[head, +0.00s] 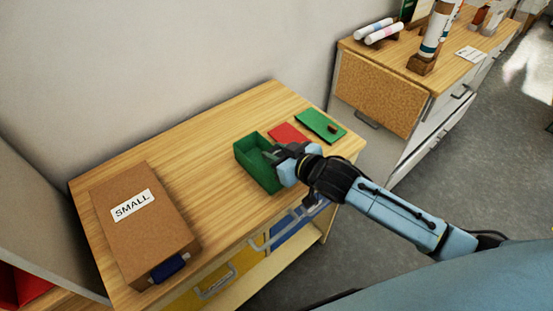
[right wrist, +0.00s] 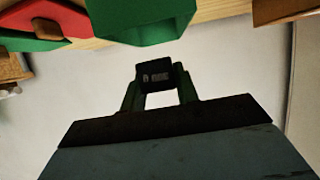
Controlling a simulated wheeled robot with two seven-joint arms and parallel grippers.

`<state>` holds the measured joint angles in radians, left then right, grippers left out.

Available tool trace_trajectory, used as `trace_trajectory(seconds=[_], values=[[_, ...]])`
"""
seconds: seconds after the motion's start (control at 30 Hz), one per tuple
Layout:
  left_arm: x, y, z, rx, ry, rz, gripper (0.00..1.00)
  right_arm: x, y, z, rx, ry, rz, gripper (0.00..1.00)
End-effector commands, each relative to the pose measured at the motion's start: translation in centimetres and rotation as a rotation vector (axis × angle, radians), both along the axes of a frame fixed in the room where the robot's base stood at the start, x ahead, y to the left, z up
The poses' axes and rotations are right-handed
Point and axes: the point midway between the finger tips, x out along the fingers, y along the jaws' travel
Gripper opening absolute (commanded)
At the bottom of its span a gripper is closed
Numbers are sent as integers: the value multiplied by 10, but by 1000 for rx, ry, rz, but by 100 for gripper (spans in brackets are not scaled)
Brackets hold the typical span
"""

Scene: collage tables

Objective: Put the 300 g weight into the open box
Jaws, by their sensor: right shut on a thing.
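The open green box (head: 241,157) stands on the wooden table near its front edge; it also shows at the top of the right wrist view (right wrist: 140,22). My right gripper (head: 272,155) is at the right side of the box, with its fingertips at or over the rim. In the right wrist view the gripper (right wrist: 157,88) is shut on a small dark block with a pale marking, the weight (right wrist: 155,76). The marking is too small to read. In the head view the weight is not clearly seen. My left gripper is not in view.
A closed cardboard box (head: 150,228) labelled SMALL, with a blue thing (head: 169,267) at its front, lies at the left. A red mat (head: 288,133) and a green mat (head: 311,120) with a small brown object (head: 332,128) lie behind my gripper. The table's middle is clear.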

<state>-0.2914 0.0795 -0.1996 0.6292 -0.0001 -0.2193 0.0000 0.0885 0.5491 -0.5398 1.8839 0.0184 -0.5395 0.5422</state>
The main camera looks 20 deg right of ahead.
Motion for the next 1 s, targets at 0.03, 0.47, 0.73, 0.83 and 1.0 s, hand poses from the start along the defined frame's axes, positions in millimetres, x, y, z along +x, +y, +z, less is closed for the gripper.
trace_trajectory(seconds=[0.03, 0.47, 0.73, 0.83, 1.0], values=[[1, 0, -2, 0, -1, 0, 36, 0, 0, -10, 1, 2, -1, 0], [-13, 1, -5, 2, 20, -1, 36, 0, 0, -25, 0, -1, 0, 0], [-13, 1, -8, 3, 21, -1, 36, 0, 0, -33, 2, -2, 0, 0], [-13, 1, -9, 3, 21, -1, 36, 0, 0, -35, 1, -2, 0, 0], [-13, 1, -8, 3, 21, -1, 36, 0, 0, -36, -1, 1, -1, 43]])
